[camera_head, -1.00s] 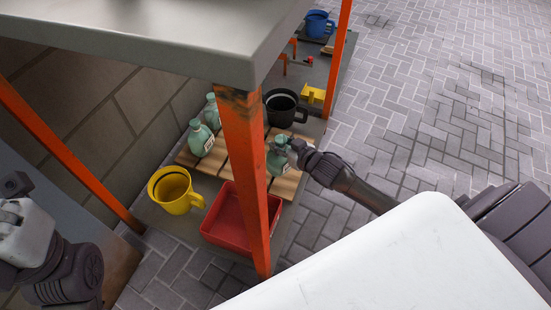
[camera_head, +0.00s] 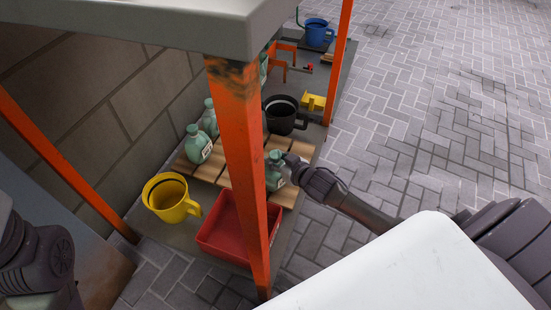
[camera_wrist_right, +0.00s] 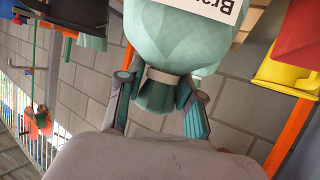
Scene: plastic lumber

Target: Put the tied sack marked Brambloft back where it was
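The tied sack marked Brambloft (camera_head: 274,172) is pale green with a white label; the right wrist view shows it large (camera_wrist_right: 185,35), with only "Bra" readable. My right gripper (camera_head: 288,163) has its fingers on both sides of the sack's tied neck, shut on it. The sack is upright at the right part of the slatted wooden board (camera_head: 230,177); whether its bottom touches the slats is not clear. Two similar green sacks stand on the board's left part, a nearer one (camera_head: 197,146) and a farther one (camera_head: 210,117). My left gripper is not in view.
An orange post (camera_head: 243,170) stands in front of the board and hides part of it. A yellow mug (camera_head: 168,205) and red tray (camera_head: 222,240) are nearer. A black mug (camera_head: 283,122) and yellow object (camera_head: 311,102) lie beyond. A grey top (camera_head: 150,25) overhangs.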

